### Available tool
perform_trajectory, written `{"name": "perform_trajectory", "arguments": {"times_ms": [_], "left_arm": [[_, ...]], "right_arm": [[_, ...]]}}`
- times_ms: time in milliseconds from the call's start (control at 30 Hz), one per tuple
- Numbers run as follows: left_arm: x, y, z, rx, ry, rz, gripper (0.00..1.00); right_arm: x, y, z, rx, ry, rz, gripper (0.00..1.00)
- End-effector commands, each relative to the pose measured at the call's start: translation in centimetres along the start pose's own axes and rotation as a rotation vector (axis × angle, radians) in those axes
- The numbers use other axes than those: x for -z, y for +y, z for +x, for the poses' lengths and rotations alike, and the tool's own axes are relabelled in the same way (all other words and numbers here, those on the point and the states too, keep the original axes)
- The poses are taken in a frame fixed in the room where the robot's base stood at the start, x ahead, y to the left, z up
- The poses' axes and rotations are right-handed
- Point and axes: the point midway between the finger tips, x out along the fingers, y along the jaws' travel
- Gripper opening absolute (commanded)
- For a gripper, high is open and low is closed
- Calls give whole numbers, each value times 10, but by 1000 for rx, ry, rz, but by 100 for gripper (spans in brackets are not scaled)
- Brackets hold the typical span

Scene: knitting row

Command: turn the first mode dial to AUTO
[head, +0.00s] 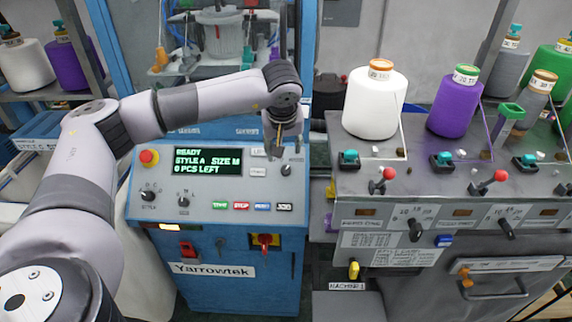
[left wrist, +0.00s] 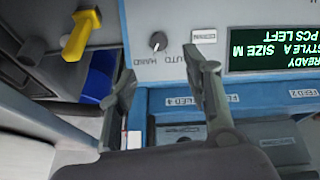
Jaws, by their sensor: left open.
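The mode dial (left wrist: 158,41) is a small dark round knob on the pale panel, with AUTO and HAND printed beside it in the left wrist view. A pale mark on it seems to lie on the HAND side, but it is too small to be sure. In the head view the dial (head: 285,171) sits right of the display, just below my left gripper (head: 274,151). In the left wrist view my left gripper (left wrist: 164,70) is open and empty, with one finger on either side of the dial in the picture. No contact with the dial shows.
The display (head: 208,161) reads READY, STYLE A, SIZE M. A red stop button (head: 149,157) and two other dark knobs (head: 183,202) are on the panel's left. A yellow handle (left wrist: 80,35) stands out beside the panel. Yarn cones, one white (head: 375,103), stand on the grey machine.

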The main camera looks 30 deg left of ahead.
Motion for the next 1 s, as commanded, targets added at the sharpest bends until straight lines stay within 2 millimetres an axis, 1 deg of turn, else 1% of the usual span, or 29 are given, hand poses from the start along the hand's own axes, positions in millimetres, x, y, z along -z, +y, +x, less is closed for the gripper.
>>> {"name": "perform_trajectory", "arguments": {"times_ms": [33, 167, 267, 400, 500, 700, 867, 1000], "left_arm": [[0, -1, 9, 5, -3, 0, 45], [0, -1, 38, 4, -3, 0, 45], [0, 0, 60, 4, -3, 0, 45], [0, 0, 87, 2, -2, 1, 45], [0, 0, 103, 3, -2, 0, 45], [0, 0, 119, 0, -1, 0, 45], [0, 0, 122, 0, 0, 1, 45], [0, 0, 122, 0, 0, 1, 45]], "right_arm": [[-3, -1, -7, 1, -5, 0, 34], [-3, 0, -15, 1, -5, 0, 34], [6, 1, -21, -1, 8, 0, 34], [25, 4, -29, -4, 35, 0, 34], [29, 4, -32, -5, 41, 0, 34], [21, 3, -35, -4, 30, 0, 34], [14, 2, -35, -2, 18, 0, 34], [12, 2, -35, -2, 16, 0, 34]]}}
